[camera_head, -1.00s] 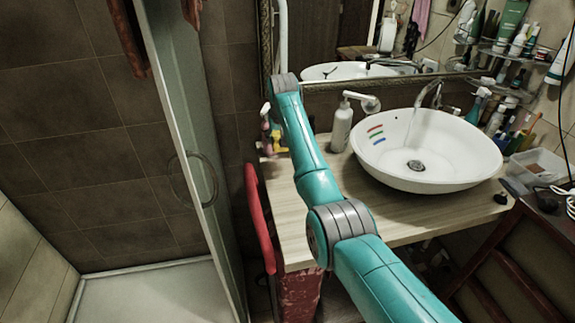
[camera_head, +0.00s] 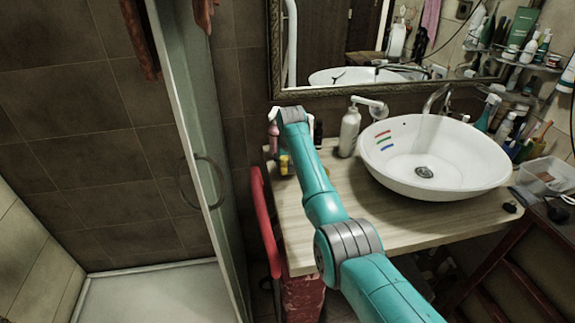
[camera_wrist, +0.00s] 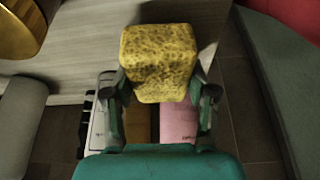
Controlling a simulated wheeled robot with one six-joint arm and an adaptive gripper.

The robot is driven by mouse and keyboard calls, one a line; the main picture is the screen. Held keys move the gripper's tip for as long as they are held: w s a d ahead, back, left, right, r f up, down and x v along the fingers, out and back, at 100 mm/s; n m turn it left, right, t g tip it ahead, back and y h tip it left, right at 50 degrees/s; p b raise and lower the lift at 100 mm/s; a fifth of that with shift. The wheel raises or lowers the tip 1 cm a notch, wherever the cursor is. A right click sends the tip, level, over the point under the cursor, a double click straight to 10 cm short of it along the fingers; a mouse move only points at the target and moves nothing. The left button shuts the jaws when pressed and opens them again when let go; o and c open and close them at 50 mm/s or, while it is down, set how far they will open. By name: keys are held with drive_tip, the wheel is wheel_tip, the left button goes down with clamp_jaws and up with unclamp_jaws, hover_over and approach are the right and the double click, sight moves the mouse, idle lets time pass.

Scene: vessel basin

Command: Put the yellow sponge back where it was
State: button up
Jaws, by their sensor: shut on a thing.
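A yellow porous sponge (camera_wrist: 158,60) is held between the two fingers of my gripper (camera_wrist: 162,88) in the wrist view. The fingers close on its left and right sides. In the head view my gripper is mostly hidden by my arm, at the left back of the wooden counter (camera_head: 408,243). A small yellow patch (camera_head: 284,163) shows beside the arm there; I cannot tell whether it is the sponge. Whether the sponge touches the counter is not clear.
Close to my gripper stand a pink bottle (camera_wrist: 178,120), which also shows in the head view (camera_head: 273,138), and a white labelled item (camera_wrist: 102,118). A soap dispenser (camera_head: 349,132) and white basin (camera_head: 436,180) are to the right. The glass shower door (camera_head: 190,140) is left.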

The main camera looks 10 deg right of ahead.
drive_tip(key=shift+f, duration=0.85)
drive_tip(key=shift+f, duration=0.15)
drive_tip(key=o, duration=1.1)
drive_tip(key=v, duration=1)
drive_tip(key=shift+r, duration=0.4)
drive_tip(key=shift+d+f, duration=0.1)
